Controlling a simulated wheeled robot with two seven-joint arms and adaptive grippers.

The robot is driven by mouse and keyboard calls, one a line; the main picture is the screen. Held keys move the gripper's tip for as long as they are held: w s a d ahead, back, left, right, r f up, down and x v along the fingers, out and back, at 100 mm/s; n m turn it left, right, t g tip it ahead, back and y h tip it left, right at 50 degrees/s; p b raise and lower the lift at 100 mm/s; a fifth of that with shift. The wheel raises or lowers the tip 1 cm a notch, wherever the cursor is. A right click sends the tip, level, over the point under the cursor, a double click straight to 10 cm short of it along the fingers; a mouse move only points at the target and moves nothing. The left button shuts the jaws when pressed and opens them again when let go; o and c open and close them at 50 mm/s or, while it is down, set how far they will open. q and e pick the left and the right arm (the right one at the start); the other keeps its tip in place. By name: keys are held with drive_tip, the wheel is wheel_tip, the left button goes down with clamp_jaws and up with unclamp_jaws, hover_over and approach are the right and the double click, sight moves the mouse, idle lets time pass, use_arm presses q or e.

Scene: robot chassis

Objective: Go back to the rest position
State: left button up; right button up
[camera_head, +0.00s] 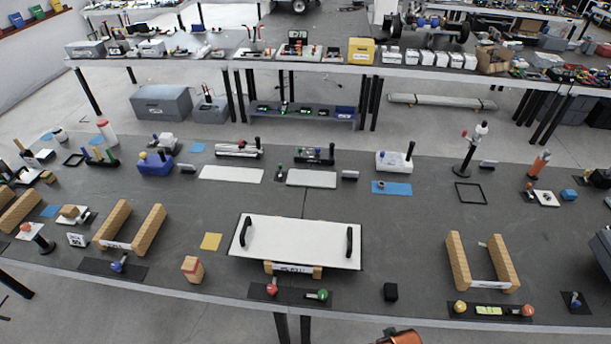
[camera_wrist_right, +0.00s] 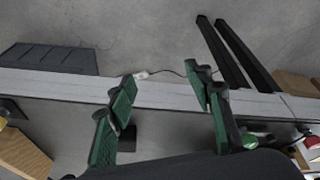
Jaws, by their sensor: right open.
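My right gripper (camera_wrist_right: 163,88) shows in the right wrist view, with its two green fingers spread apart and nothing between them. It is above the front edge of the workbench. In the head view, only a copper-coloured part of my own arm shows at the bottom edge, and the right fingers are out of sight. My left gripper is in neither view.
The workbench (camera_head: 400,225) holds a white board (camera_head: 290,243) with two black handles, wooden brackets (camera_head: 462,263) and a black cube (camera_head: 390,291) near the front edge. The right wrist view shows the bench edge (camera_wrist_right: 170,95) and floor beyond.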

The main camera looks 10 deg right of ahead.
drive_tip(key=s+a+f+g+b, duration=0.1)
drive_tip(key=s+f+b, duration=0.2)
drive_tip(key=f, duration=1.1)
drive_tip(key=s+f+b, duration=0.3)
drive_tip(key=f, duration=1.1)
drive_tip(key=s+f+n+g+b, duration=0.1)
drive_tip(key=s+f+b, duration=0.4)
drive_tip(key=s+f, duration=1.2)
wheel_tip(320, 180, down, 2)
drive_tip(key=shift+s+f+y, duration=0.15)
drive_tip(key=shift+s+y, duration=0.05)
drive_tip(key=shift+y, duration=0.1)
